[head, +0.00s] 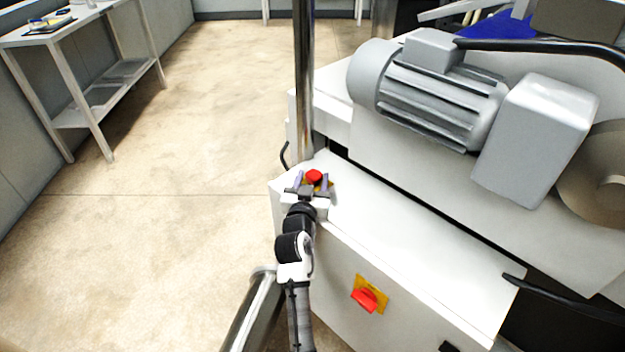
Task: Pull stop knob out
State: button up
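A red stop knob (314,176) sits on a yellow plate (327,187) at the left end of the machine's white top ledge. My gripper (311,181) reaches up to it from below in the head view. Its two fingers are apart, one to the left and one to the right of the knob. I cannot tell whether either finger touches the knob. The gripper body hides the near part of the plate.
A red rotary switch (365,299) on a yellow plate is on the white front panel below. A shiny vertical post (304,90) stands behind the knob. A grey motor (430,95) is at the upper right. Open floor (150,220) lies left; a table (75,35) stands far left.

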grip_shut()
jog(key=shift+r, duration=0.6)
jog(key=shift+o, duration=1.4)
grip_release()
jog(key=s+a+b, duration=0.2)
jog(key=s+b, duration=0.1)
jog(key=s, duration=1)
jog(key=shift+s+a, duration=0.25)
jog(key=shift+a, duration=0.1)
jog(key=shift+d+f, duration=0.1)
